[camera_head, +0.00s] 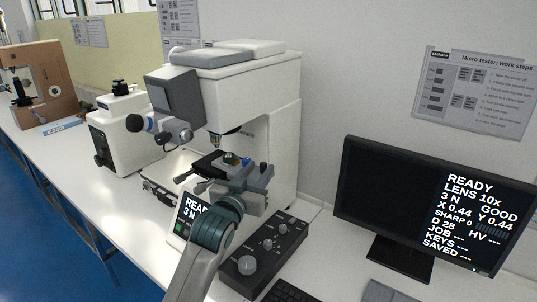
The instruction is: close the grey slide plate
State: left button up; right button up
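The white micro hardness tester (262,90) stands on the bench, with its grey turret head (177,98) over a black stage (208,164). A small green and gold sample (231,158) sits on the stage. A flat pale grey plate (176,165) shows at the tester's base, left of the stage; I cannot tell for sure that it is the slide plate. My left gripper (246,176) is at the front right of the stage, close to it. Its fingers blend with the stage parts, so their opening and any contact are unclear. My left wrist hides part of the tester's front. My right gripper is out of view.
A small tilted display (188,212) stands left of my wrist, and a black control box with knobs (262,254) stands right of it. A monitor (420,205) reading READY and a keyboard (287,291) are at the right. Another white tester (122,130) stands at the left.

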pick_arm(q)
jog(key=p+x, duration=0.2)
jog(key=x, duration=0.6)
grip_shut()
